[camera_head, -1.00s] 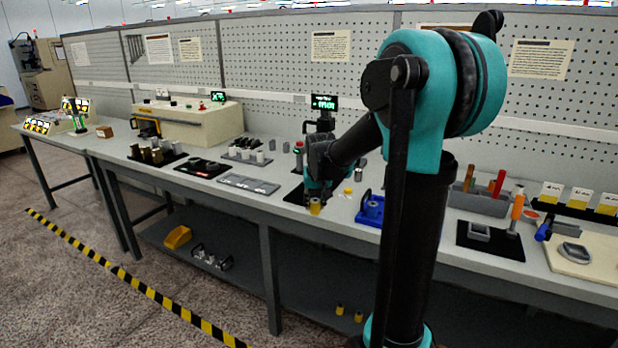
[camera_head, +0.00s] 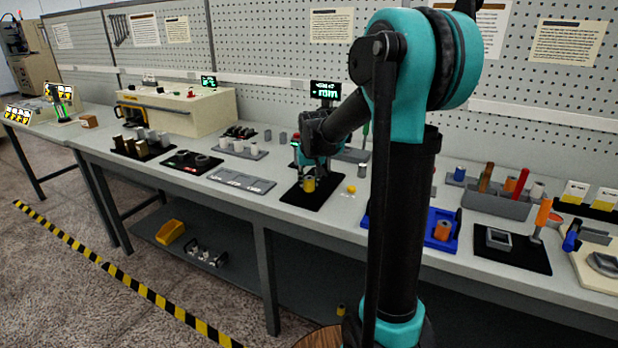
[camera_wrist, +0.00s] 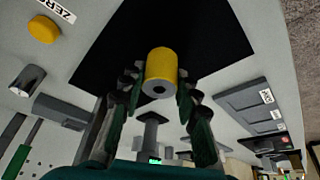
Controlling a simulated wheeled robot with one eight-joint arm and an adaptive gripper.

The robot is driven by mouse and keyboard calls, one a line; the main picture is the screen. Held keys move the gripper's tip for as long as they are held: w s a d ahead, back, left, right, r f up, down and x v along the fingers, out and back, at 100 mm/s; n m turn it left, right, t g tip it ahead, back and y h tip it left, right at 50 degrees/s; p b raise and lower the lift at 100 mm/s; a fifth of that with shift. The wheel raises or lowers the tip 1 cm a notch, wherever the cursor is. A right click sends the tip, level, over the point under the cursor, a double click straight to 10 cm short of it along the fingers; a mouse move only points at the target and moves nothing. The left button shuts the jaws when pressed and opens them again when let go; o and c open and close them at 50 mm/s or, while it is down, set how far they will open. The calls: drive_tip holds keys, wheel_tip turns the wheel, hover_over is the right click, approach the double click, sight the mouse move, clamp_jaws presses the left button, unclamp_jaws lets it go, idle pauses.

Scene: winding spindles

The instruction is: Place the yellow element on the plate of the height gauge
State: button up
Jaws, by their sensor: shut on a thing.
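My gripper (camera_wrist: 160,88) is shut on the yellow element (camera_wrist: 162,66), a short cylinder with a dark hole in its end face. In the head view the yellow element (camera_head: 309,184) shows below my gripper (camera_head: 308,173), over the black mat (camera_head: 322,196). Whether it touches anything underneath is unclear. The height gauge's green-lit display (camera_head: 325,90) stands behind my arm. In the wrist view a dark post of the gauge (camera_wrist: 151,130) shows beyond the fingers. The gauge's plate is not clearly visible, partly hidden by my gripper and arm.
A yellow round button (camera_head: 351,189) lies right of the mat, near a ZERO label (camera_wrist: 57,9). A grey flat tray (camera_head: 241,181) lies left. A blue holder (camera_head: 428,238) and a tool rack (camera_head: 497,203) stand right. A pegboard wall backs the bench.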

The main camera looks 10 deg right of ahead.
drive_tip(key=shift+s+f, duration=0.15)
drive_tip(key=shift+s, duration=0.05)
drive_tip(key=o, duration=1.2)
drive_tip(key=shift+c, duration=0.2)
drive_tip(key=v, duration=1.2)
